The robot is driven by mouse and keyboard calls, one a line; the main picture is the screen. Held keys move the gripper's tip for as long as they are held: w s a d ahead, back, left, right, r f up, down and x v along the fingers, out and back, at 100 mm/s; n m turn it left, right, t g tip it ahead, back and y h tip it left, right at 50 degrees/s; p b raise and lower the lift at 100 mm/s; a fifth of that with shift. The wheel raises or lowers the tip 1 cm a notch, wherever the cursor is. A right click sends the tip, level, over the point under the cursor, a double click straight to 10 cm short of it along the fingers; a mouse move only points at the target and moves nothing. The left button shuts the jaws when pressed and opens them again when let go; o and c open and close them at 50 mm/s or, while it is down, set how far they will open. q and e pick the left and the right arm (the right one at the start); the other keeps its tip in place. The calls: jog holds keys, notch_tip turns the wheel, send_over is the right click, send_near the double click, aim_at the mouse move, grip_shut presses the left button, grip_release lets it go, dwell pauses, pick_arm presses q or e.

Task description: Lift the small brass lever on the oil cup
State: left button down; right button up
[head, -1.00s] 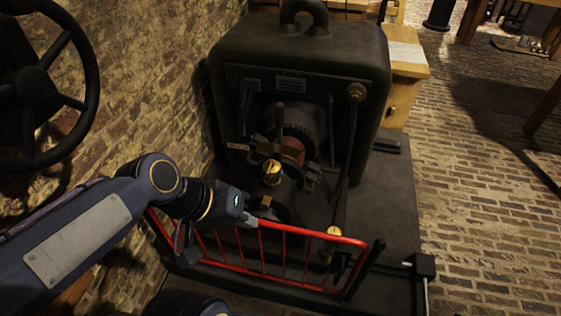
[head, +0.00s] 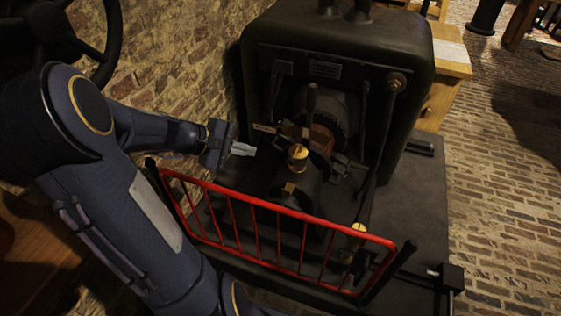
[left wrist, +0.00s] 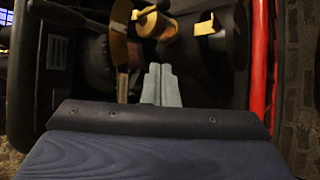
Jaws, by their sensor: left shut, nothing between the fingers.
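The brass oil cup (head: 298,156) stands on top of the dark machine, in the middle of the head view. In the left wrist view the cup (left wrist: 160,26) is at the top centre, with a small brass lever (left wrist: 143,13) at its upper left. The lever is too small to make out in the head view. My left gripper (head: 243,149) is shut and empty, to the left of the cup and apart from it. Its pale fingers (left wrist: 160,84) point toward the cup in the wrist view. My right gripper is not in view.
A red railing (head: 270,207) runs in front of the machine. A large dark housing (head: 340,45) stands behind the cup, with upright rods beside it. A dark handwheel (head: 60,40) is at the upper left, by the brick wall.

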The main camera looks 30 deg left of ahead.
aim_at(295, 154)
pick_arm(q)
jog(key=shift+a, duration=0.1)
jog(key=b+x, duration=0.3)
jog(key=x, duration=0.6)
jog(key=shift+w+f, duration=0.2)
jog(key=shift+f, duration=0.15)
jog(key=d+r, duration=0.1)
jog(key=s+d+r, duration=0.1)
jog(key=d, duration=0.1)
jog(key=shift+s+d+r, duration=0.15)
jog(key=shift+s+r, duration=0.05)
